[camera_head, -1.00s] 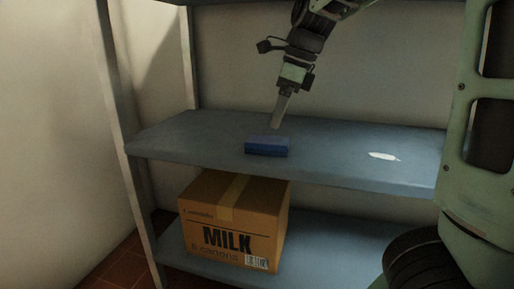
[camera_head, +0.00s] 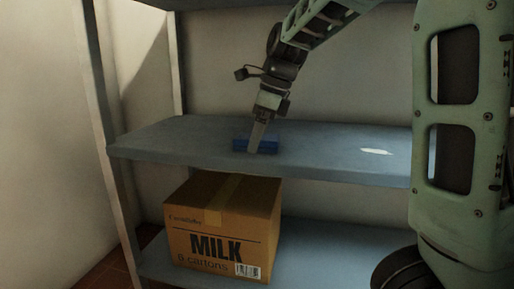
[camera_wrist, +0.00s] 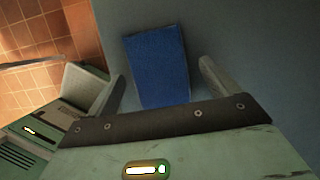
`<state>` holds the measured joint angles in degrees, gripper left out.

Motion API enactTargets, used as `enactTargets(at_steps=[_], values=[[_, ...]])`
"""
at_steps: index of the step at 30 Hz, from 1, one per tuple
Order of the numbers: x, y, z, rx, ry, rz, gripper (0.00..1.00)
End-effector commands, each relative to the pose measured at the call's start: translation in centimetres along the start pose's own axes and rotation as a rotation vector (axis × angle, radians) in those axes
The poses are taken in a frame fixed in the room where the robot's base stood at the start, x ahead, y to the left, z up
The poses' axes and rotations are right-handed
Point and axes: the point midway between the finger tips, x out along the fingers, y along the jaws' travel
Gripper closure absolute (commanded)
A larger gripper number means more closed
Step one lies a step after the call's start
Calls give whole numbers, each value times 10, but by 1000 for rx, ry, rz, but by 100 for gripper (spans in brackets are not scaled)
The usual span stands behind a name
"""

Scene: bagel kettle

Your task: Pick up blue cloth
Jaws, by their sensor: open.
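The blue cloth (camera_head: 241,144) is a small folded block on the middle shelf, near its front edge. In the head view my gripper (camera_head: 257,146) is in front of it and hides part of it. In the wrist view the cloth (camera_wrist: 156,65) lies between my two open fingers (camera_wrist: 160,82), with a gap on either side. The fingers look apart from the cloth. I cannot tell how high the fingertips are above the shelf.
The middle shelf (camera_head: 330,160) is grey-blue, with a white patch (camera_head: 375,152) to the right. A cardboard milk box (camera_head: 222,225) stands on the lower shelf. A metal shelf post (camera_head: 104,150) is at the left. Reddish tiled floor (camera_wrist: 40,40) shows beyond the shelf.

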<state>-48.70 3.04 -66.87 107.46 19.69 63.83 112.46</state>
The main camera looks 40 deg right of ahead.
Motion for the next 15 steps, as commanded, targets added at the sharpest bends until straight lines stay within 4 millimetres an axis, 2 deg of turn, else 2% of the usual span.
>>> enactTargets(at_steps=[1, 6, 8, 9, 15], values=[[0, 0, 0, 0, 0, 0, 13], [-1, 0, 0, 0, 0, 0, 60], [-1, 0, 0, 0, 0, 0, 61], [-1, 0, 0, 0, 0, 0, 65], [-1, 0, 0, 0, -1, 0, 65]])
